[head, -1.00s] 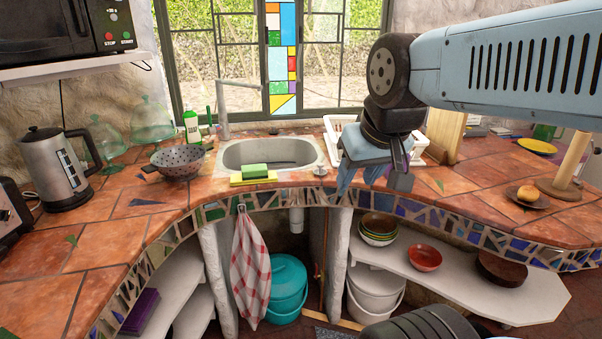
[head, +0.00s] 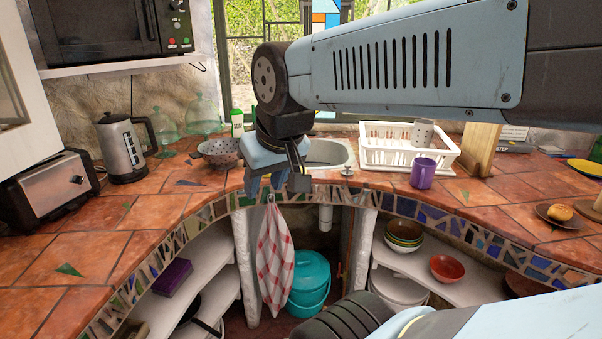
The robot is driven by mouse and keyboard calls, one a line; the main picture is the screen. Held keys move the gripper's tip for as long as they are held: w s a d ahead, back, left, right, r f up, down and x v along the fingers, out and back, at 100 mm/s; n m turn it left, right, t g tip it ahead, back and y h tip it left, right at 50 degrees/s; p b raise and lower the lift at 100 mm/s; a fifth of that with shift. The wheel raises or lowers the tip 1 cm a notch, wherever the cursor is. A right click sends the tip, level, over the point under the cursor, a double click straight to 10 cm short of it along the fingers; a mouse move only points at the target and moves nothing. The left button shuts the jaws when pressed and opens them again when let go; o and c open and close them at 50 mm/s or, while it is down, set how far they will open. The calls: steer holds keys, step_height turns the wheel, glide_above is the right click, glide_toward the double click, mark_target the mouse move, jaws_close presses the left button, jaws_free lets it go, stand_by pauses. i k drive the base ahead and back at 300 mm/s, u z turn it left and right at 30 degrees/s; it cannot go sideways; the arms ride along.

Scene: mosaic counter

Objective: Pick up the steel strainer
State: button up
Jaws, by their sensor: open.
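The steel strainer (head: 218,150) is a grey perforated bowl on the tiled counter (head: 125,210), left of the sink. Its right side is partly hidden behind my arm's end. My gripper (head: 277,187) hangs in front of the sink near the counter's front edge, to the right of and nearer than the strainer. Its fingers point down and are apart, with nothing between them. It does not touch the strainer.
A kettle (head: 122,148) and a toaster (head: 48,188) stand left of the strainer, with glass jars (head: 201,115) behind it. The sink (head: 330,152), a white dish rack (head: 392,148) and a purple mug (head: 423,173) are to the right. Counter in front of the strainer is mostly clear.

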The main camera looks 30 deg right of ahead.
mark_target(347, 172)
steer(key=z, duration=0.45)
steer(key=i, duration=0.1)
steer(key=u, duration=1.8)
steer(key=k, duration=1.1)
steer(key=z, duration=1.95)
steer(key=i, duration=1)
